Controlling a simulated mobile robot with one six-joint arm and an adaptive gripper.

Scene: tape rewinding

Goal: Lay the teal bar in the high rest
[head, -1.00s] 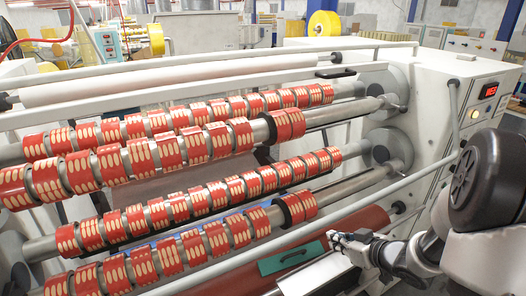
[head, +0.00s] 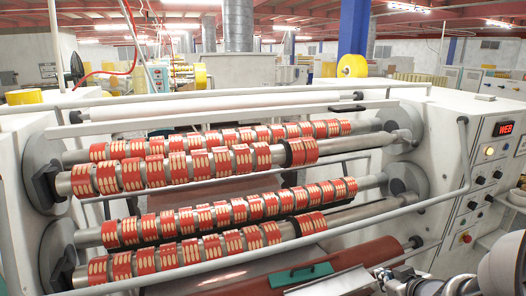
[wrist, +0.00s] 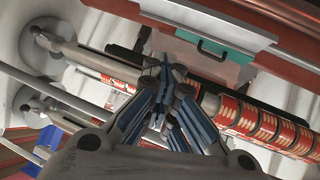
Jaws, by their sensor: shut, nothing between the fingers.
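The teal bar (head: 302,274), with a dark handle on it, lies low at the front of the machine, against a dark red roll. It also shows in the wrist view (wrist: 215,45), beyond the fingers. My gripper (head: 385,272) is right of the bar in the head view, apart from it and partly cut off by the bottom edge. In the wrist view my gripper (wrist: 166,64) has its fingers brought together with nothing held. I cannot tell for sure which part of the machine is the high rest.
Several rollers with red-and-cream rings (head: 190,168) cross the machine. A grey guard rail (head: 464,160) bends down at the right, near my arm. A dark handle (head: 346,107) sits on a pale upper bar. The control panel (head: 490,170) stands at the right.

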